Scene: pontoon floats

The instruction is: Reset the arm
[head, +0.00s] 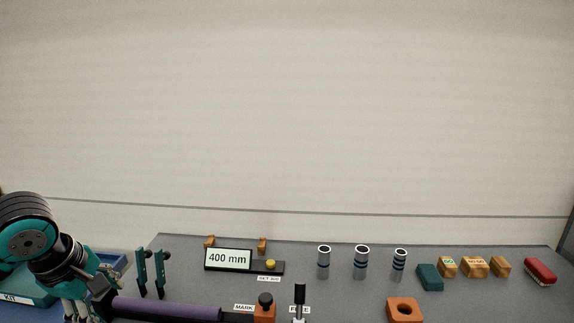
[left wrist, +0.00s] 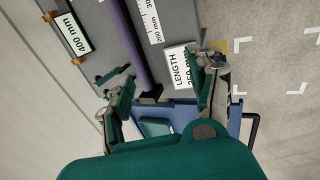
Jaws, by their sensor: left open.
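My left arm comes in at the lower left of the head view, with its left gripper (head: 82,300) pointing down near the left end of a purple rod (head: 165,308). In the left wrist view the left gripper (left wrist: 166,78) is open, its two fingers wide apart. The purple rod (left wrist: 128,45) shows between and beyond the fingers, with a black block at its end. Nothing is held between the fingers. I cannot tell how far the fingertips are from the rod. My right gripper is in neither view.
The grey bench (head: 200,245) carries two green uprights (head: 150,272), a 400 mm display (head: 229,259), several metal cylinders (head: 362,260), an orange block (head: 404,309), wooden blocks (head: 474,266) and a red brush (head: 540,271). A blue tray (left wrist: 235,120) lies below the gripper.

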